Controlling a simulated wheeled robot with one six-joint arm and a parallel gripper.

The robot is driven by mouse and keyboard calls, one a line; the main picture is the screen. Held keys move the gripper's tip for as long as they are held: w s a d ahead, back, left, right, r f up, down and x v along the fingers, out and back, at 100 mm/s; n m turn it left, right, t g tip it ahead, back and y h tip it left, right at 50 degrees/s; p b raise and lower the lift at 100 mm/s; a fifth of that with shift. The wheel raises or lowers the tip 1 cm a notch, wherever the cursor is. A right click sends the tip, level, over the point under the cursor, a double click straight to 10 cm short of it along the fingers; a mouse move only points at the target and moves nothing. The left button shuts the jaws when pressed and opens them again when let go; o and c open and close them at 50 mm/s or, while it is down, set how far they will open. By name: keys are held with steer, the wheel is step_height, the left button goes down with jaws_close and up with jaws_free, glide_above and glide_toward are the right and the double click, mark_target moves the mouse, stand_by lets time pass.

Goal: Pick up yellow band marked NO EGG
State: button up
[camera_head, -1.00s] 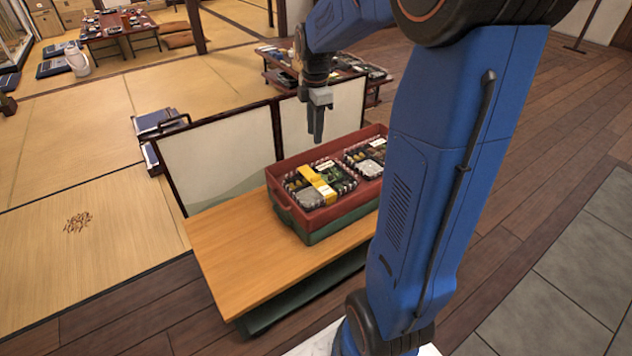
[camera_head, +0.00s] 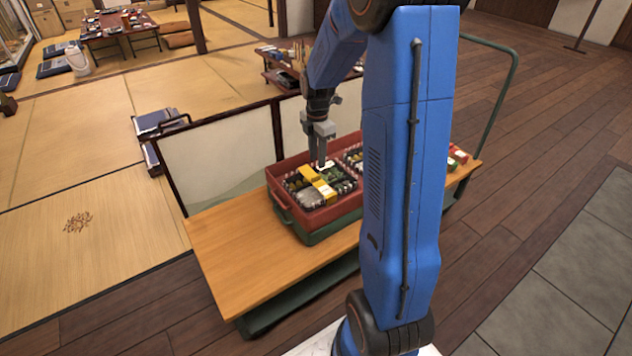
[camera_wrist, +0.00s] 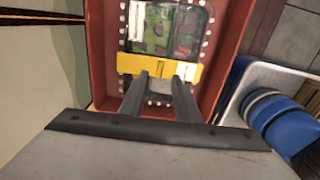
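The yellow band (camera_head: 319,185) lies across a lunch box with a dark checked rim (camera_head: 293,196) inside a red crate (camera_head: 278,187). No lettering is readable. My gripper (camera_head: 320,163) points down above the far part of this box. In the wrist view my gripper (camera_wrist: 160,80) has its two fingers apart with nothing between them, their tips overlapping the band's near edge. I cannot tell whether they touch it.
A second lunch box (camera_head: 351,158) sits to the right in the red crate, partly hidden by my arm. The crate rests on a green one on a wooden bench (camera_head: 225,255). A pale low screen (camera_head: 215,160) stands behind. The bench's left end is clear.

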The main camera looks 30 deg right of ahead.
mark_target(316, 176)
steer(key=shift+a+f, duration=0.15)
steer(key=shift+f, duration=1.65)
steer(key=shift+a+f, duration=0.15)
steer(key=shift+f, duration=1.6)
jaws_close()
